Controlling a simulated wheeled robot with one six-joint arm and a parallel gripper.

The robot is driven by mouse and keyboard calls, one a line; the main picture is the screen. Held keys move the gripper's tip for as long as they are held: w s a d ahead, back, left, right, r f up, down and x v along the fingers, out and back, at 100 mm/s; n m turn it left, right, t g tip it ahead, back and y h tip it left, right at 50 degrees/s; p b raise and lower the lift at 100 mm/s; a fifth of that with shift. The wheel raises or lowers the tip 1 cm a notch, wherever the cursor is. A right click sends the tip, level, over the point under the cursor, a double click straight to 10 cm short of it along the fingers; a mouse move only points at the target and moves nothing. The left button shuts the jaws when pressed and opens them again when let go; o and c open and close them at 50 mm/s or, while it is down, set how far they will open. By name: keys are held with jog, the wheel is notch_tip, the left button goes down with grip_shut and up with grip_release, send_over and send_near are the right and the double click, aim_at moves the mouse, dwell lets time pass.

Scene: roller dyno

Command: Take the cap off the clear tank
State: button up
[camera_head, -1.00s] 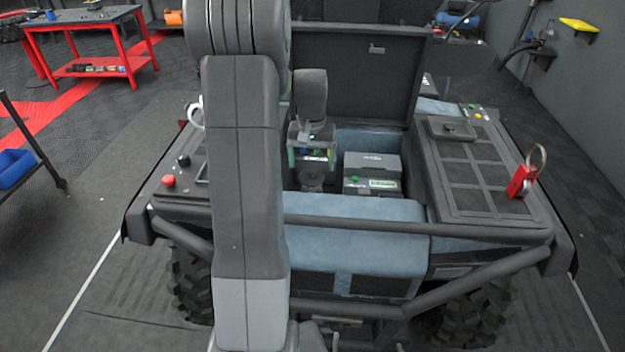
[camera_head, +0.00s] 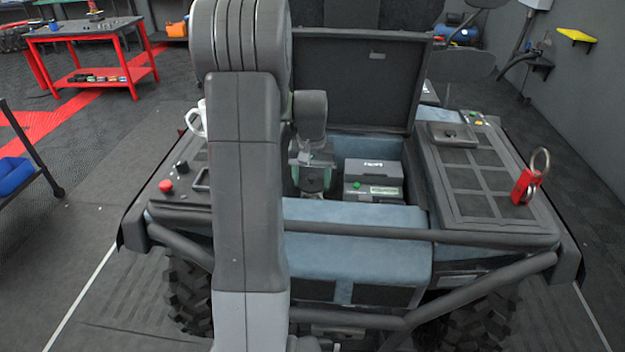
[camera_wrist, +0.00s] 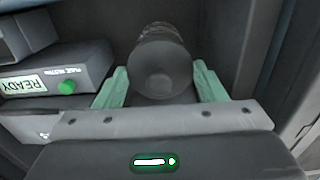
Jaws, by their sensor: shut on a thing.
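My gripper (camera_head: 312,160) is low in the open bay of the vehicle. In the wrist view its two green fingers (camera_wrist: 163,78) are on either side of a dark round cap (camera_wrist: 163,72) and are shut on it. The cap also shows in the head view, below the fingers (camera_head: 313,183). A dark, glassy shape beyond the cap (camera_wrist: 161,34) may be part of the clear tank; where the tank's walls run is too dark to tell. The cap looks roughly upright in the bay.
A grey box (camera_head: 372,180) with a green button and a READY label stands close to the right of my gripper in the head view. The raised lid (camera_head: 355,85) is behind the bay. A padded blue edge (camera_head: 355,225) and bars are in front.

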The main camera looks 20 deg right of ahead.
aim_at(312, 176)
jog(key=shift+r, duration=0.1)
jog(key=shift+r+p, duration=1.8)
jog(key=shift+r, duration=0.5)
jog(key=shift+r, duration=0.15)
